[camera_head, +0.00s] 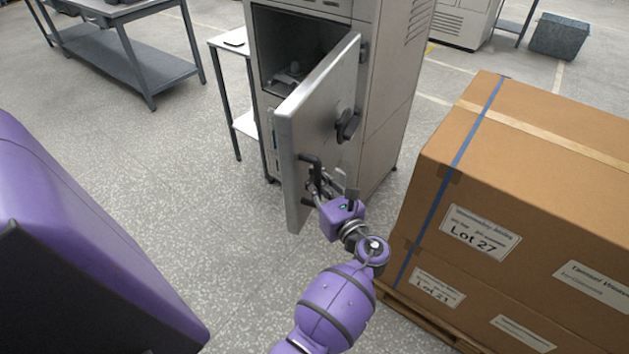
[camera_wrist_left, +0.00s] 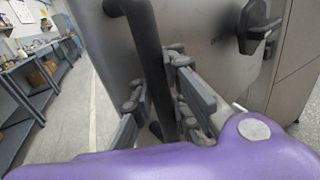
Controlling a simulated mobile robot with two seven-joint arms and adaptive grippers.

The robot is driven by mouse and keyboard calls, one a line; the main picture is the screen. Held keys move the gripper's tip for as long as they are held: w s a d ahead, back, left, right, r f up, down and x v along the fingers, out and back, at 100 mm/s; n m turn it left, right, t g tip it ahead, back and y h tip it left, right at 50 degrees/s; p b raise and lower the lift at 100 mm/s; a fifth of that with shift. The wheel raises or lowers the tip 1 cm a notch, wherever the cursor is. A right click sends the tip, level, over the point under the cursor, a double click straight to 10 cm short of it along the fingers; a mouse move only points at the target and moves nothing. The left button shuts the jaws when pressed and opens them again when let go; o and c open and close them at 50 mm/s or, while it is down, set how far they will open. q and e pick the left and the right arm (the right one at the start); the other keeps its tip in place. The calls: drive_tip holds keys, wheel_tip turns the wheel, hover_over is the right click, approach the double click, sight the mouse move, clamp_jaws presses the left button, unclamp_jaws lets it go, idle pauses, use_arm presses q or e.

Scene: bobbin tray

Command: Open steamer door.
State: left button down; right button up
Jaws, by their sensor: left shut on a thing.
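The steamer (camera_head: 384,90) is a tall grey metal cabinet at the top centre of the head view. Its door (camera_head: 322,108) stands part open, swung out toward me, and the dark chamber (camera_head: 290,47) shows behind it. A black knob-like latch (camera_head: 347,125) sits on the door's face. It also shows at the upper right of the left wrist view (camera_wrist_left: 257,27). My left gripper (camera_head: 318,182) is shut on the door's dark bar handle (camera_wrist_left: 146,45), with a finger on either side of the bar. My right gripper is not in view.
Large cardboard boxes (camera_head: 540,165) on a wooden pallet (camera_head: 425,318) stand to the right, close to my left arm. A small side table (camera_head: 231,43) stands left of the steamer. Grey workbenches (camera_head: 128,50) are at the upper left. The floor left of the door is clear.

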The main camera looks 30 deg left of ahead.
use_arm(q)
drive_tip(key=shift+s+f, duration=0.45)
drive_tip(key=shift+f, duration=0.15)
drive_tip(key=c, duration=2.1)
unclamp_jaws()
drive_tip(key=shift+s, duration=0.1)
drive_tip(key=o, duration=0.4)
drive_tip(key=shift+s+r, duration=0.2)
drive_tip(key=shift+r, duration=0.2)
drive_tip(key=shift+w+d, duration=0.1)
drive_tip(key=shift+w, duration=0.05)
drive_tip(key=shift+d, duration=0.25)
drive_tip(key=v, duration=1.1)
drive_tip(key=shift+s+d, duration=0.2)
drive_tip(key=shift+d, duration=0.05)
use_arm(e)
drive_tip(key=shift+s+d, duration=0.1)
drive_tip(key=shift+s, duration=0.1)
use_arm(q)
drive_tip(key=shift+f, duration=0.1)
